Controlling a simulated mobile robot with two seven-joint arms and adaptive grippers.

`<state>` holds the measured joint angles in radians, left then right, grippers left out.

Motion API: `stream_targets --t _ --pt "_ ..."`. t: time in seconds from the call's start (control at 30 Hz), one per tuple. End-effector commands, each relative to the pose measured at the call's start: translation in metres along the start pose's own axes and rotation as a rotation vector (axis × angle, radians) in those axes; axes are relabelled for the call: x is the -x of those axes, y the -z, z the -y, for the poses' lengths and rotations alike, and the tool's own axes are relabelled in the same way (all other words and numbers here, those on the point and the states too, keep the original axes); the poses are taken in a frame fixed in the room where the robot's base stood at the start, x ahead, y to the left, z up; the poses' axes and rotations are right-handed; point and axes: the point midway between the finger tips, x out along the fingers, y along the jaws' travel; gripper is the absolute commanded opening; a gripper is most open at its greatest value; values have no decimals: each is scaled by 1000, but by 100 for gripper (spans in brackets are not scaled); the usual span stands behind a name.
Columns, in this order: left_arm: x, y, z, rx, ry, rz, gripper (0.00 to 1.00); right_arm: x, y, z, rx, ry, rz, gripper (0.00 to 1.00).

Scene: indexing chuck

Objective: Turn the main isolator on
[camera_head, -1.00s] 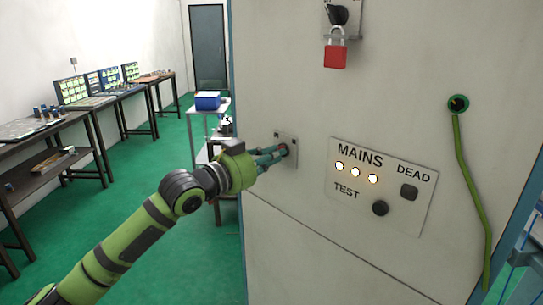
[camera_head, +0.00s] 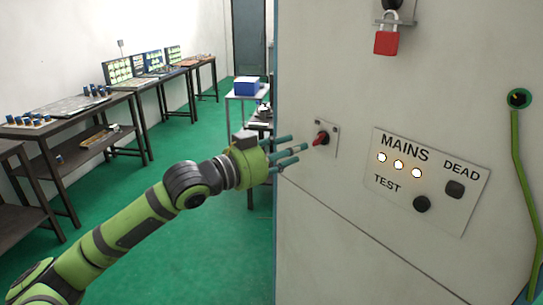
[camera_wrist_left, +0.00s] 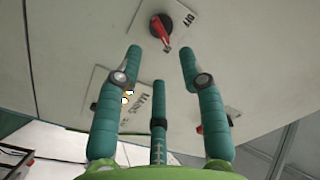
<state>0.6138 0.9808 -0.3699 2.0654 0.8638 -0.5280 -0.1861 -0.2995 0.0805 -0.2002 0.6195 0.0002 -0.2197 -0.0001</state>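The isolator is a red rotary handle (camera_head: 321,138) on a small light plate on the cabinet front. In the head view the handle slants down to the left. In the left wrist view the handle (camera_wrist_left: 162,32) lies beyond the fingertips, with an OFF label (camera_wrist_left: 189,19) beside it. Whether it points at OFF I cannot tell. My left gripper (camera_head: 303,151) is just left of the handle, its fingers spread, empty and apart from it. The spread fingers also show in the left wrist view (camera_wrist_left: 161,62). My right gripper is not in view.
Right of the isolator, a MAINS panel (camera_head: 405,152) has three lit lamps and two dark knobs. Above, a red padlock (camera_head: 387,43) hangs below a black switch. A green cable (camera_head: 516,190) runs down the right. Benches (camera_head: 75,106) line the left wall; green floor between is clear.

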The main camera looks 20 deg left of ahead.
Motion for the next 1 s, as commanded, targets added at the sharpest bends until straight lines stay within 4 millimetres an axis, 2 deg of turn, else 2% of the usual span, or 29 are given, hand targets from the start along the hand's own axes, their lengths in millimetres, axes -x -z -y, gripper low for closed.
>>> stream_targets --t 0.1,0.33,0.53,1.0 --pt "25 -2 -1 -3 -2 6 40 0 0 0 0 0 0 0" --pt "47 -2 0 1 1 3 40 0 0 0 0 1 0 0" --pt "54 0 0 0 0 0 40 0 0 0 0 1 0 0" --pt "54 0 0 1 0 -1 40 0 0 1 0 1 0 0"
